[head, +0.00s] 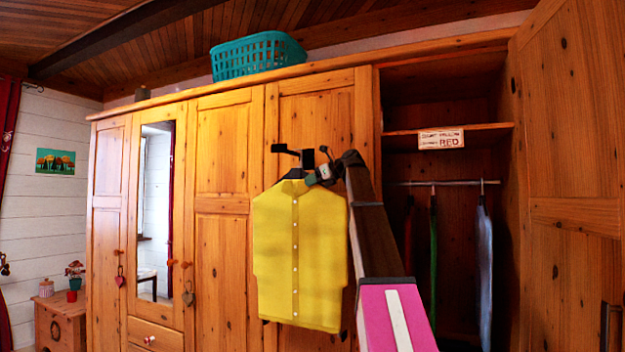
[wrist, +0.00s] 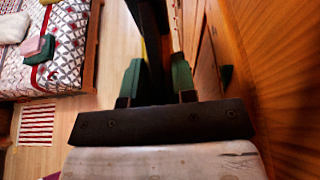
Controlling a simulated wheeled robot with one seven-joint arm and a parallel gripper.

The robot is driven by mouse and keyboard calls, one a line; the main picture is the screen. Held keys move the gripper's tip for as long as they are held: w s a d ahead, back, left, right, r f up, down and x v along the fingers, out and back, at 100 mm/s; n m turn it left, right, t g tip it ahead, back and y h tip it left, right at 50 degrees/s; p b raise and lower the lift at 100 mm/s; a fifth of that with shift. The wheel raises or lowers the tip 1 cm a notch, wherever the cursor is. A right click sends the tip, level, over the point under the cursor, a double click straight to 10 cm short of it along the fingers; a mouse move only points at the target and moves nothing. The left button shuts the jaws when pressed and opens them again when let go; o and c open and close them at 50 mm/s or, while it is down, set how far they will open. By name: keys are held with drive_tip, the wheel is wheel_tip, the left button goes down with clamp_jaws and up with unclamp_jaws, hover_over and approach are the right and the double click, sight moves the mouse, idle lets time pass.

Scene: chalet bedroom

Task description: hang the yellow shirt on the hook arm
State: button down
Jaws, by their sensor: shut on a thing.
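The yellow shirt (head: 300,255) hangs upright, buttoned front showing, on a dark hanger (head: 291,175) in front of the wardrobe doors in the head view. My gripper (head: 316,178) is shut on the hanger at the shirt's upper right. The black hook arm (head: 284,149) stands out just above the shirt's collar. I cannot tell whether the hanger's hook is over the arm or only near it. In the wrist view my gripper (wrist: 156,82) has its green fingertips on either side of a dark bar, with a thin yellow strip of the shirt (wrist: 166,50) beyond.
The open wardrobe bay (head: 455,240) at right has a rail (head: 455,183) with several hanging garments and a sign (head: 441,139) reading RED. Its open door (head: 570,180) stands at far right. A teal basket (head: 258,57) sits on top. A bed (wrist: 75,50) shows in the wrist view.

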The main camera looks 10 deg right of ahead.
drive_tip(key=shift+f, duration=0.1)
idle(0.3)
drive_tip(key=c, duration=0.8)
unclamp_jaws()
drive_tip(key=shift+c, duration=0.2)
drive_tip(key=v, duration=1)
drive_tip(key=shift+s+d, duration=0.2)
drive_tip(key=shift+d, duration=0.1)
